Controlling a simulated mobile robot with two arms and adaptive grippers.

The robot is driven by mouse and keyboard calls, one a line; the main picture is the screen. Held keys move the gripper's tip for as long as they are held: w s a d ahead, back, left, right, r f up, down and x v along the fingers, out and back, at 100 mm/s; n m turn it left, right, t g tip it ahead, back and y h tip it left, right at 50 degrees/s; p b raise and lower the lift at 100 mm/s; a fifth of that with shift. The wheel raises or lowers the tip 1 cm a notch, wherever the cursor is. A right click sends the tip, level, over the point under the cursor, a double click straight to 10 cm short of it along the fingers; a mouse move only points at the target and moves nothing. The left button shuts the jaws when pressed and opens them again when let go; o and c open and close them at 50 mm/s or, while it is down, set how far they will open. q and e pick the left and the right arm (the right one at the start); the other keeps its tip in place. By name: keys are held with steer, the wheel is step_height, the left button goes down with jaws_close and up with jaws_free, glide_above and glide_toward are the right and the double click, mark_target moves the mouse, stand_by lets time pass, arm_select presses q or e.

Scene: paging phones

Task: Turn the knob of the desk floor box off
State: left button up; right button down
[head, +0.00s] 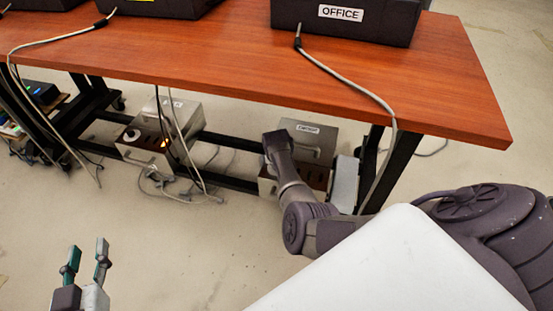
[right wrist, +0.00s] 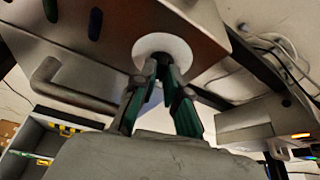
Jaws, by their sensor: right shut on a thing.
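A grey metal floor box (head: 312,138) with a small label, too small to read surely, stands under the right end of the desk. My right arm reaches down to its left side and hides part of it. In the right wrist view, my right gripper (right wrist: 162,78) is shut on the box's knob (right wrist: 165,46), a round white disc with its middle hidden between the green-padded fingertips. The knob's setting cannot be made out. My left gripper (head: 87,252) is open and empty above the floor at the lower left.
The desk's wooden top (head: 230,62) overhangs the boxes. A second floor box (head: 180,118), with a white knob and an orange light, stands to the left. Phone units, one marked OFFICE (head: 345,20), sit on the desk. Cables hang near the legs. The front floor is clear.

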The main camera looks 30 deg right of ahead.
steer(key=shift+s+d+r+n+y+p, duration=0.15)
steer(key=shift+n+y+p, duration=0.15)
steer(key=shift+n+p, duration=0.6)
steer(key=n+y+p, duration=0.1)
steer(key=n, duration=0.2)
steer(key=shift+d+n+t+p, duration=0.1)
steer(key=shift+n+t+p, duration=0.2)
steer(key=shift+t+p, duration=0.1)
arm_select(q)
steer(key=s+a+f+g+y, duration=0.1)
steer(key=s+a+f+g, duration=0.1)
steer(key=s+f+g, duration=0.3)
steer(key=s+a+f+g+y, duration=0.2)
steer(key=s+f+g, duration=0.4)
steer(key=s, duration=0.3)
steer(key=shift+a+f+n, duration=0.2)
steer(key=shift+a+n, duration=0.1)
steer(key=shift+a, duration=0.45)
arm_select(e)
steer(key=shift+n+y, duration=0.3)
steer(key=shift+n, duration=0.1)
arm_select(q)
steer(key=shift+s, duration=0.15)
arm_select(e)
steer(key=c, duration=1.2)
jaws_free()
steer(key=v, duration=1.1)
steer(key=shift+s+r, duration=0.2)
steer(key=shift+r, duration=0.1)
